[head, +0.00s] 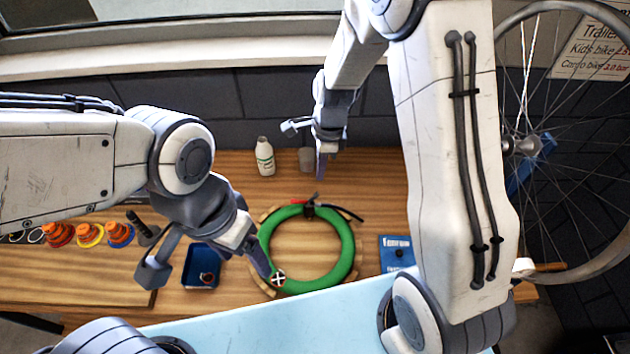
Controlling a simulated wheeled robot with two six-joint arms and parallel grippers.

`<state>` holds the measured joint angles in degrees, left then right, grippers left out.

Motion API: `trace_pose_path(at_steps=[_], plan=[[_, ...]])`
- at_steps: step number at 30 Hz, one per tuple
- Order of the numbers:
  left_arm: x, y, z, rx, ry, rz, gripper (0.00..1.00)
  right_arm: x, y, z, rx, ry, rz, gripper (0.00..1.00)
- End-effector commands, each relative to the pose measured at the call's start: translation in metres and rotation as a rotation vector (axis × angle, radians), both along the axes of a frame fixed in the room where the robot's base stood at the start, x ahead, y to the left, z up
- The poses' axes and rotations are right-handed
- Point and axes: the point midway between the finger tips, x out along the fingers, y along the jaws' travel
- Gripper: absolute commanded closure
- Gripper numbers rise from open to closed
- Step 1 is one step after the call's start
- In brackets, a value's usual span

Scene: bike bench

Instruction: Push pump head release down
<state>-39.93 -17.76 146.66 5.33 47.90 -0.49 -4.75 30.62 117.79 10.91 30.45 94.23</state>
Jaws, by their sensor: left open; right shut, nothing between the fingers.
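A green ring-shaped tyre (348,262) lies flat on the wooden bench. At its far side is a small black fitting (310,207) with red beside it and a black hose-like piece running right; it looks like the pump head, but its release is too small to make out. My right gripper (321,165) is shut and empty, fingers pointing down, just beyond and above that fitting, apart from it. My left gripper (208,270) is open at the tyre's near left, one finger close to a round black-and-white cross mark (278,280); contact cannot be told.
A white bottle (265,158) and a grey cup (306,160) stand at the back. A blue tray (203,284) lies under my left gripper. Orange cone-shaped items (60,234) are at left. A blue booklet (396,254) lies right; a bicycle wheel (583,276) stands far right.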

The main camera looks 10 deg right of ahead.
Motion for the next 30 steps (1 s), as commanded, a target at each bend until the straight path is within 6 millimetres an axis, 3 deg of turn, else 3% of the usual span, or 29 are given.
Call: trace_pose_path(at_steps=[16,30], plan=[[0.0,0.0,-0.005,0.0,0.0,0.0,0.27,0.003,-0.003,-0.009,0.001,0.004,-0.045,1.0],[0.0,0.0,-0.059,0.0,0.001,0.009,0.27,0.004,0.002,-0.065,0.001,0.004,-0.044,1.0]])
